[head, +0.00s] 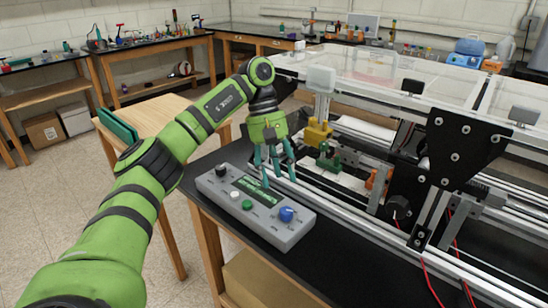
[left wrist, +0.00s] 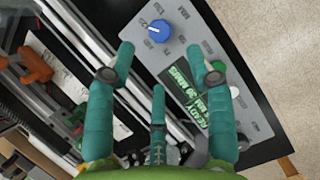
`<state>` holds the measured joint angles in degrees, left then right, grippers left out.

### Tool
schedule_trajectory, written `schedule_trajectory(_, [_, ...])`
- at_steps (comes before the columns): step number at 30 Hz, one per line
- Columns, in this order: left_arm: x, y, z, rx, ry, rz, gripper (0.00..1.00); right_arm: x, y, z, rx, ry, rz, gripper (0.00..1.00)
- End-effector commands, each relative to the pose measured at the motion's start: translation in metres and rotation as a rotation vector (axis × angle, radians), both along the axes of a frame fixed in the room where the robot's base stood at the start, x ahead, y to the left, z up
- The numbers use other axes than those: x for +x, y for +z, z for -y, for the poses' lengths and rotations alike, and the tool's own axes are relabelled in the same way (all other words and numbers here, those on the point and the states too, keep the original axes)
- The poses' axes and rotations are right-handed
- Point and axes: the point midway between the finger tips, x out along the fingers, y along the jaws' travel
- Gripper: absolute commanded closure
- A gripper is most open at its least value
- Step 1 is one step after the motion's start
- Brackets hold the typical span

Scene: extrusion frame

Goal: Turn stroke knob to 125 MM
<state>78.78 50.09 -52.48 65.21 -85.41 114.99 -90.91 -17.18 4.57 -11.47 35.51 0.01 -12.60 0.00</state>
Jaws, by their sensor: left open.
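The grey control box (head: 222,190) lies on the black table top, with a green display, a black knob (head: 221,171), white and green buttons and a blue knob (head: 286,214). In the left wrist view the blue knob (left wrist: 159,31) sits on a printed dial with numbers around it; its exact setting is too small to tell. My left gripper (head: 272,178) is open and empty above the box, its teal fingers pointing down near the display. In the wrist view its fingers (left wrist: 168,70) are apart, with the blue knob beyond their tips. My right gripper is out of view.
An aluminium extrusion frame (head: 370,228) with black brackets and red wires stands right of the box. A yellow and a green block (head: 328,158) sit inside it. A wooden table (head: 160,112) stands at the left behind my arm. Black table surface is free in front of the box.

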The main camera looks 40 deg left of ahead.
Motion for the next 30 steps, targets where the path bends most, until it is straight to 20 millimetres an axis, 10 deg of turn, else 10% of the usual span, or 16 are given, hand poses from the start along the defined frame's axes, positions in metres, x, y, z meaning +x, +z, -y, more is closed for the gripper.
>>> schedule_trajectory(10, [0.004,0.032,-0.013,-0.001,0.001,0.002,0.46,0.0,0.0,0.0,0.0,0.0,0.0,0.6])
schedule_trajectory(30, [0.004,0.036,-0.014,0.0,0.001,0.001,0.46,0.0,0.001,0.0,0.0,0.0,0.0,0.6])
